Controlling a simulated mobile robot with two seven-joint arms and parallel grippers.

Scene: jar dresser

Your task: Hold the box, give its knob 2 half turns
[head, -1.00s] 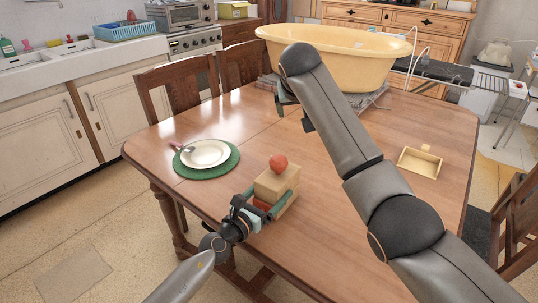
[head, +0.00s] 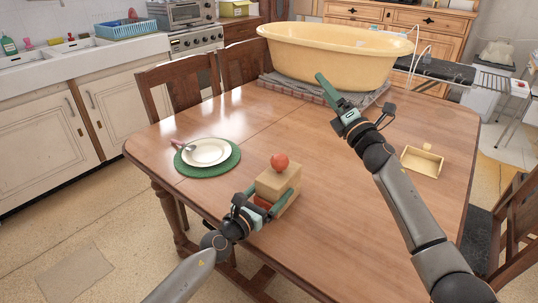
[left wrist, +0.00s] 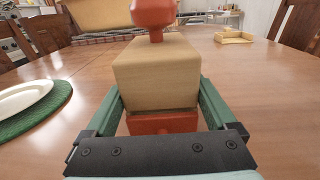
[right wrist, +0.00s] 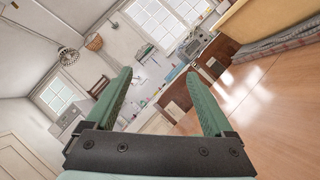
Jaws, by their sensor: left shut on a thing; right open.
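The box (head: 284,186) is a tan wooden block with a red-orange lower part, upright near the front edge of the table. Its round red knob (head: 280,162) stands on top. The box (left wrist: 157,75) and knob (left wrist: 153,14) also show in the left wrist view. My left gripper (head: 268,196) is shut on the box, one finger on each side of its lower half. My right gripper (head: 329,98) is raised above the table, behind and to the right of the box. It is open and empty, and in the right wrist view its fingers (right wrist: 158,100) are spread apart.
A white plate (head: 206,152) on a green mat (head: 190,168) lies left of the box. A small tan tray (head: 422,163) lies at the right. A large yellow tub (head: 335,58) stands on a grey cloth at the back. The table between is clear.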

